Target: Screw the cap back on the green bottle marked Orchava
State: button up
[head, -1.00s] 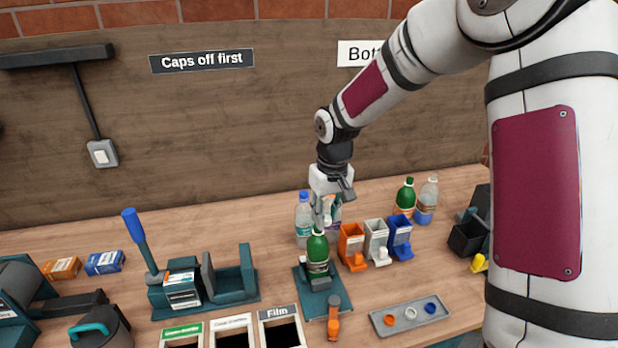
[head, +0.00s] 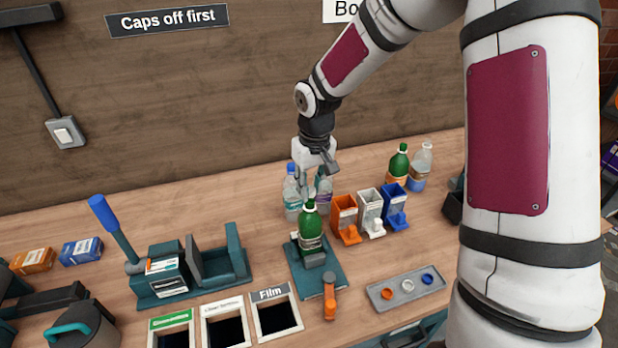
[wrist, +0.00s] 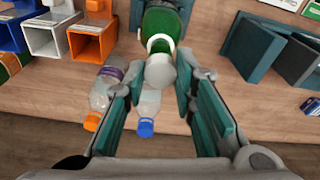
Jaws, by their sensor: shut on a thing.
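A green bottle (head: 311,240) with a pale label stands upright in a clamp on a teal base plate (head: 318,277). Its label is too small to read. It also shows in the wrist view (wrist: 162,22), with a white ring around its neck. My gripper (head: 309,190) is right above the bottle, pointing down. In the wrist view its fingers are shut on a pale grey-white cap (wrist: 160,71), lined up with the bottle's neck. I cannot tell whether the cap is seated on the thread. A second green bottle (head: 398,166) with a green cap stands at the back right.
Clear bottles, one blue-capped (head: 292,195), stand close behind the clamp. Orange (head: 344,214), white and blue bins stand to its right. A grey tray (head: 407,290) holds loose caps at the front right. A lever press (head: 190,275) stands left, with labelled openings (head: 225,326) in front.

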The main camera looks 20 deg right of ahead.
aim_at(311, 191)
jog(key=shift+f, duration=0.45)
jog(key=shift+s, duration=0.1)
dwell(0.4)
jog(key=shift+f, duration=1.1)
dwell(1.7)
jog(key=o, duration=0.7)
jog(key=r, duration=0.4)
jog(key=s+r, duration=0.1)
jog(key=r, duration=0.7)
jog(key=shift+s+d, duration=0.15)
jog(key=shift+s, duration=0.15)
